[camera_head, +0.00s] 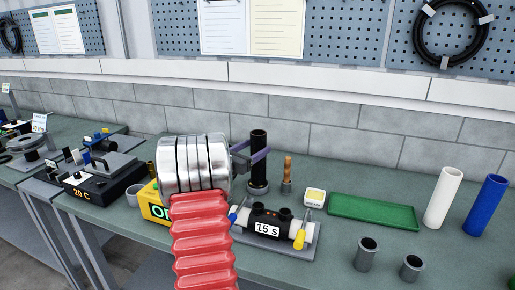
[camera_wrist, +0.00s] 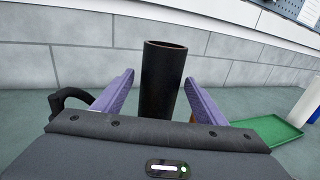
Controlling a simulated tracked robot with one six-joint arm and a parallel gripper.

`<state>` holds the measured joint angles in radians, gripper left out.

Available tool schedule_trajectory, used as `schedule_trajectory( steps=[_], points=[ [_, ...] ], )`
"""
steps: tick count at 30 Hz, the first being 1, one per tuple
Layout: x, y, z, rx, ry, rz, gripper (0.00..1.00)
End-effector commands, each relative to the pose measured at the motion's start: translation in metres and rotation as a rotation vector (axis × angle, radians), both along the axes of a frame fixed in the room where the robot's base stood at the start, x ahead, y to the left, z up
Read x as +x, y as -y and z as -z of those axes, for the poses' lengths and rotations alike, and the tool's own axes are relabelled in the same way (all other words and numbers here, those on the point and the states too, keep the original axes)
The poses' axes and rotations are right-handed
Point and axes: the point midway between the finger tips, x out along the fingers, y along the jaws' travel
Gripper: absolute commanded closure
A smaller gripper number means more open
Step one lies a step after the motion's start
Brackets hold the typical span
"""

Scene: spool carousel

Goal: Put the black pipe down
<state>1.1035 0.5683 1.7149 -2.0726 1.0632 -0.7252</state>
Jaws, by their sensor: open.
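The black pipe (camera_head: 259,154) stands upright on a dark round base (camera_head: 258,187) on the green bench, behind the fixture marked "15 S". In the wrist view the pipe (camera_wrist: 162,80) rises between the two purple fingers of my gripper (camera_wrist: 160,92). A gap shows on each side of the pipe, so the fingers are open and apart from it. In the head view my gripper (camera_head: 254,155) reaches the pipe from the left. The lower end of the pipe is hidden in the wrist view by the gripper body.
The "15 S" fixture (camera_head: 268,228) with clamps stands in front. A wooden-handled tool (camera_head: 287,170), yellow-topped box (camera_head: 315,197) and green tray (camera_head: 374,211) lie to the right. White (camera_head: 443,199) and blue (camera_head: 487,206) pipes stand upright beyond. Grey cups (camera_head: 366,254) stand near the front.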

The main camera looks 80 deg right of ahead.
Motion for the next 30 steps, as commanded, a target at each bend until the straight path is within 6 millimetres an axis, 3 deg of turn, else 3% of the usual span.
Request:
schedule_trajectory(
  steps=[15,21,30],
  points=[
    [0.034,-0.079,0.0,0.0,-0.001,-0.001,0.35],
    [0.039,-0.091,0.0,0.0,0.0,0.001,0.35],
    [0.039,-0.092,0.0,0.0,0.0,0.002,0.35]
  ],
)
